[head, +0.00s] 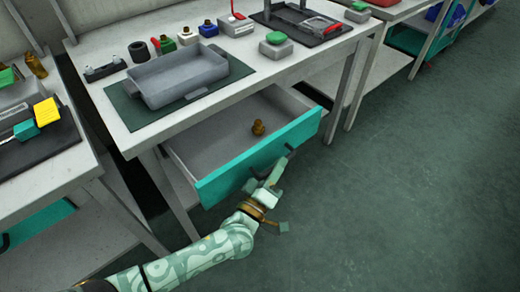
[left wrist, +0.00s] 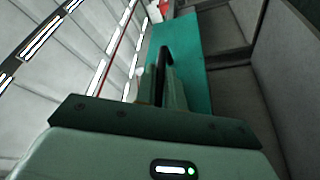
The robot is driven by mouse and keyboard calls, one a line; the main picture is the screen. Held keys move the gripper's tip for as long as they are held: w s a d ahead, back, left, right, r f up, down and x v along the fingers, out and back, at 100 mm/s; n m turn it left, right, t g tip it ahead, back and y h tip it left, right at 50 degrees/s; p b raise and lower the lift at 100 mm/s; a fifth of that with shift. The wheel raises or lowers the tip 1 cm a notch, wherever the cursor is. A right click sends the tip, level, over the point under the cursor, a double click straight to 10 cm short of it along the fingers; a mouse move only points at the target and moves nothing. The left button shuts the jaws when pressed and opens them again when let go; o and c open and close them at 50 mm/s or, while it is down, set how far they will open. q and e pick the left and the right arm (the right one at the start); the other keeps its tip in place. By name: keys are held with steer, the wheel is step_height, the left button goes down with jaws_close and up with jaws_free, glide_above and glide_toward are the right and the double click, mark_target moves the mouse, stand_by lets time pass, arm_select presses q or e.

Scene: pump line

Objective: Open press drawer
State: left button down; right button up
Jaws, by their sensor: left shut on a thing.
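The press drawer (head: 255,150) is pulled out from under the workbench, with its grey inside exposed and its teal front panel facing me. A brass fitting (head: 258,128) sits inside it. My left gripper (head: 276,172) is at the outer face of the drawer front, shut on the dark drawer handle. In the left wrist view the handle (left wrist: 163,58) shows between the fingers (left wrist: 170,92), against the teal front (left wrist: 192,50). Part of the handle is hidden by the fingers. My right gripper is not in view.
The workbench top holds a grey tray (head: 185,83) on a dark mat, several small fittings behind it, and a green-topped button box (head: 276,46). Another bench (head: 28,165) stands at the left. The floor (head: 400,200) to the right is clear.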

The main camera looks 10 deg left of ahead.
arm_select(q)
steer(key=shift+s+d+p, duration=0.3)
steer(key=shift+s+d, duration=0.95)
steer(key=shift+d, duration=0.3)
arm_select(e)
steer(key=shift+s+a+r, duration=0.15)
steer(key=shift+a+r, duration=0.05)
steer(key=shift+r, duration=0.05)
arm_select(q)
steer(key=shift+f, duration=0.1)
steer(key=c, duration=1.5)
jaws_free()
